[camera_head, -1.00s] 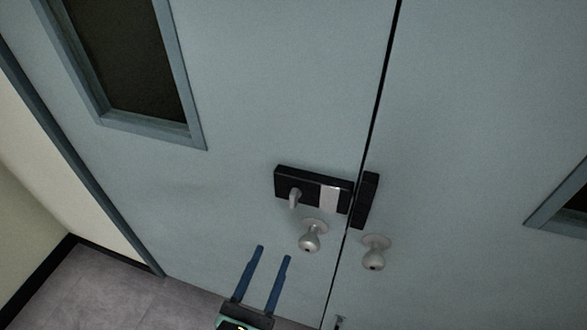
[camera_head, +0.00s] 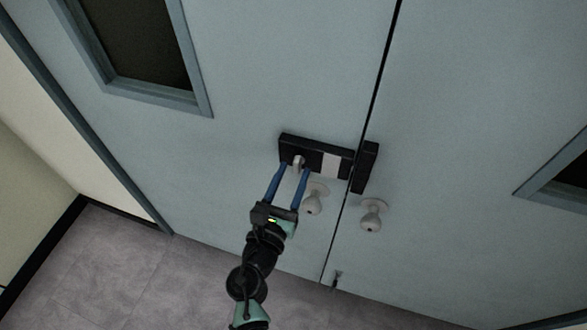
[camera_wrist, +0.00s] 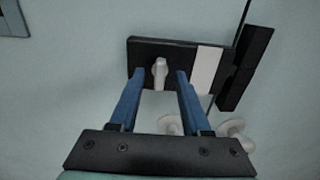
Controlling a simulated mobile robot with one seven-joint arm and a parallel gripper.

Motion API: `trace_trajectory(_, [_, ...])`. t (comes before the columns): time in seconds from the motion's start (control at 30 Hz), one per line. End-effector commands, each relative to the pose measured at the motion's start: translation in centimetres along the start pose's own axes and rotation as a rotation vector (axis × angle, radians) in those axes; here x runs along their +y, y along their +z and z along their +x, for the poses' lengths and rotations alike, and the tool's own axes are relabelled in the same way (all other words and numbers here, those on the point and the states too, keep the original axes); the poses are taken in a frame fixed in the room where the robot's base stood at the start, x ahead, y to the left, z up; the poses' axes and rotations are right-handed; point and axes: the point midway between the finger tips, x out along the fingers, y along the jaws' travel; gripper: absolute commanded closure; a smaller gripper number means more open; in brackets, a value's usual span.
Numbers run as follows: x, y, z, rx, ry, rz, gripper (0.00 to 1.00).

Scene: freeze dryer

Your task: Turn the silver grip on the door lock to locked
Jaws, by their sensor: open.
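The door lock is a black box (camera_head: 338,148) with a light panel, mounted on the left door leaf near the seam. It also shows in the wrist view (camera_wrist: 184,51). Its silver grip (camera_wrist: 159,73) sticks out from the left part of the box and looks roughly upright in the wrist view. My gripper (camera_head: 294,168) is open, its two blue fingers pointing up at the lock. In the wrist view, my gripper (camera_wrist: 160,75) has one fingertip on each side of the grip, with gaps showing. I cannot tell how deep the fingertips reach. In the head view the fingers partly hide the grip (camera_head: 299,161).
A black strike plate (camera_head: 366,167) sits across the seam on the right leaf. Two round knobs are below the lock, the left one (camera_head: 314,199) close to my right finger and the right one (camera_head: 372,214) farther off. The grey floor (camera_head: 130,270) is clear at lower left.

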Motion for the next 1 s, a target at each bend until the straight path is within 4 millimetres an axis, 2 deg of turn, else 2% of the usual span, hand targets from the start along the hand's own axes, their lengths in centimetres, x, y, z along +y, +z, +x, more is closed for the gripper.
trace_trajectory(0.13, [-0.08,0.03,0.93,0.000,-0.002,0.000,0.53])
trace_trajectory(0.43, [-0.06,-0.02,1.04,0.000,-0.001,0.000,0.53])
trace_trajectory(0.7, [-0.04,-0.01,1.02,0.000,-0.001,0.000,1.00])
trace_trajectory(1.0, [-0.04,-0.02,1.01,0.000,-0.001,0.002,1.00])
